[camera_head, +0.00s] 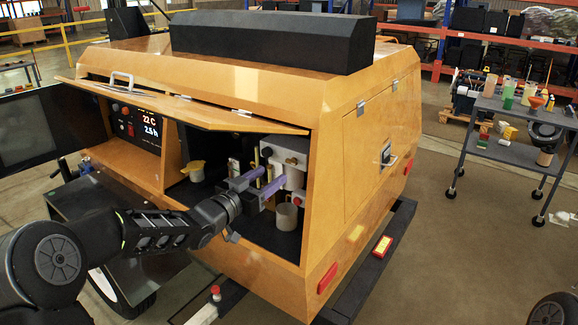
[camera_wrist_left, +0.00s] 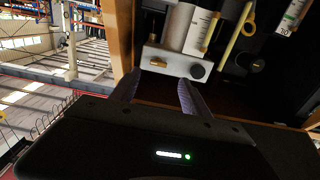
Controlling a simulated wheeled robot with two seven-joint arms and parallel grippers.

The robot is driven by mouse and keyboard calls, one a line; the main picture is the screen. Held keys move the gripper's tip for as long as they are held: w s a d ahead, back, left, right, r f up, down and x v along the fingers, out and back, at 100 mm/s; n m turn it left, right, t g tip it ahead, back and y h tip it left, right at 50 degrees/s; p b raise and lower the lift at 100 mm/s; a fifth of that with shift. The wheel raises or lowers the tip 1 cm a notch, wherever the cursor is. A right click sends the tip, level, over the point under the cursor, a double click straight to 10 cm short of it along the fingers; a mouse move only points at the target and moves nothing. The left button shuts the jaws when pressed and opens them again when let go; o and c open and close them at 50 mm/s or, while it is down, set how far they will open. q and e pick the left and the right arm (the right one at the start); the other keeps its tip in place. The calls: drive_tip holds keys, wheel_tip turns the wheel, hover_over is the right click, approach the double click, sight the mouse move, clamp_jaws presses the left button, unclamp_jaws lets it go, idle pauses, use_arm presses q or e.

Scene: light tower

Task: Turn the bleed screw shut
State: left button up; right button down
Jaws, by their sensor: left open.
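My left gripper (camera_head: 262,186), with purple fingers, reaches into the open compartment of the orange light tower housing (camera_head: 355,150). It is open, and in the left wrist view its fingers (camera_wrist_left: 158,92) stand apart with nothing between them. Just beyond the fingertips is a pale block (camera_wrist_left: 178,63) carrying a small brass fitting (camera_wrist_left: 158,63), which may be the bleed screw, and a round black knob (camera_wrist_left: 197,71). The fingers appear apart from both. In the head view the fingers partly hide the fittings below the pale block (camera_head: 290,150). My right gripper is not in view.
A raised orange flap (camera_head: 190,105) hangs over the compartment. A lit display panel (camera_head: 138,125) is further left. A grey cart (camera_head: 510,150) stands at the right.

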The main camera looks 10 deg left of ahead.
sight(290, 163)
use_arm(q)
drive_tip(key=p+x, duration=0.2)
drive_tip(key=x, duration=0.6)
drive_tip(key=shift+d, duration=0.1)
drive_tip(key=shift+c, duration=0.5)
clamp_jaws()
